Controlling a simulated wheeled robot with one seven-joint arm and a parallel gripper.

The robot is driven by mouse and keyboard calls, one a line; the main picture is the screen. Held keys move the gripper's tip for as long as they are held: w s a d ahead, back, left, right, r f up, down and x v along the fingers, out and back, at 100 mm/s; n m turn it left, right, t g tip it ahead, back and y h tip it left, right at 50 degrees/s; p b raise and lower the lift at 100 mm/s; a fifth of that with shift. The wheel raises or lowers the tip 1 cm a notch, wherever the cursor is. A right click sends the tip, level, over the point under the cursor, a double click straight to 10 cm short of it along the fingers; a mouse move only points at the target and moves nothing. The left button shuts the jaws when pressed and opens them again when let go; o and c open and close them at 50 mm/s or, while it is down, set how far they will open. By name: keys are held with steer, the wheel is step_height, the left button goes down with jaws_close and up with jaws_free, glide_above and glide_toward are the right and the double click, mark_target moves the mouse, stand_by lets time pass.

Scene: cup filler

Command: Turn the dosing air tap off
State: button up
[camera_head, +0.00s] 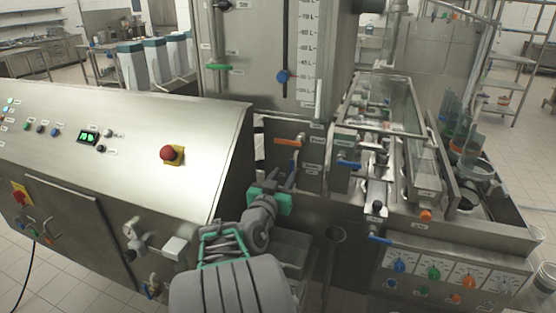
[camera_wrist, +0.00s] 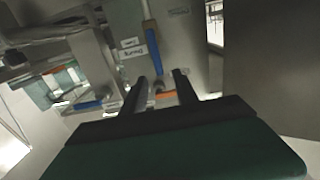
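My gripper (camera_head: 281,178) is in front of the steel panel below the tank. Its two dark fingers show apart in the wrist view (camera_wrist: 160,92), with nothing clearly held between them. The label text is too blurred to tell surely which handle is the dosing air tap.
The sloped control panel with a red emergency button (camera_head: 168,153) stands left of my arm. The conveyor with glass guards (camera_head: 410,125) is at right, with another blue handle (camera_head: 380,240) at its front. A steel post (camera_head: 334,236) stands right of the gripper.

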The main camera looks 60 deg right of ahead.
mark_target(291, 164)
steer(key=d, duration=0.2)
steer(key=d+p, duration=0.1)
steer(key=d, duration=0.2)
steer(key=w+d+p, duration=0.1)
steer(key=d, duration=0.1)
steer(key=shift+d, duration=0.35)
jaws_close()
stand_by(1.0)
